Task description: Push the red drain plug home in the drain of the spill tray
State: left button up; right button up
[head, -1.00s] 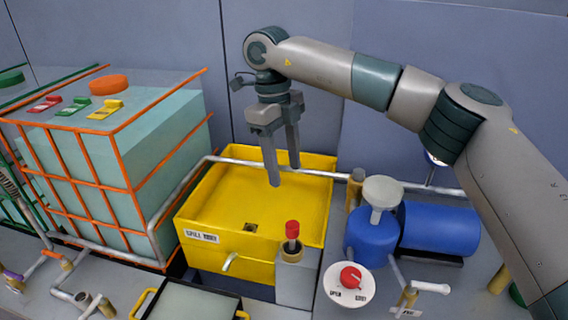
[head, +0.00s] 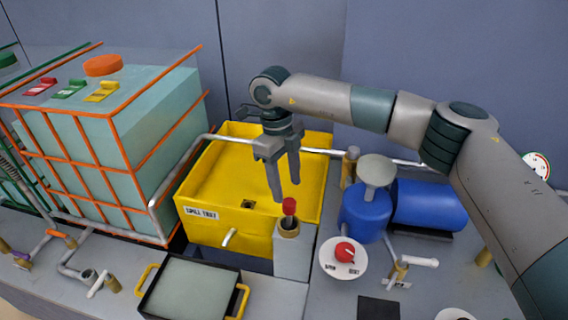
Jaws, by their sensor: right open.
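The red drain plug (head: 289,208) stands upright in a brass-coloured holder on a grey block at the front right of the yellow spill tray (head: 215,170). The drain (head: 248,204) is a small dark square opening in the tray floor near its front wall, with no plug in it. My right gripper (head: 286,192) is open and empty, pointing down, its fingertips close above and around the height of the plug's top in the picture. I cannot tell whether the fingers touch the plug. My left gripper is not in view.
A caged tank with an orange cap (head: 103,65) stands left of the tray. A blue pump (head: 428,204) with a funnel (head: 376,170) and a red dial (head: 345,252) are at the right. A grey pipe (head: 225,139) crosses over the tray. A black-framed pan (head: 190,287) lies in front.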

aim_at(289, 201)
jog(key=f, duration=0.1)
jog(key=f+p, duration=0.1)
jog(key=f, duration=0.2)
jog(key=shift+s+d+f, duration=0.25)
jog(key=shift+d+f, duration=0.05)
jog(key=shift+f, duration=0.1)
jog(key=shift+d+f+p, duration=0.1)
jog(key=shift+f+p, duration=0.35)
jog(key=shift+f, duration=0.25)
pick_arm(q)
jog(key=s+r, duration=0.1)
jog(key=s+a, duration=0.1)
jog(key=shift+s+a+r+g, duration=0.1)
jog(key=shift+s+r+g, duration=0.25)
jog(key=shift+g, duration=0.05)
pick_arm(e)
jog(key=shift+f, duration=0.3)
jog(key=c, duration=1)
jog(key=o, duration=0.4)
jog(key=shift+c, duration=0.2)
jog(key=c, duration=0.4)
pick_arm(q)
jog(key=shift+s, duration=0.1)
pick_arm(e)
jog(key=shift+r, duration=0.15)
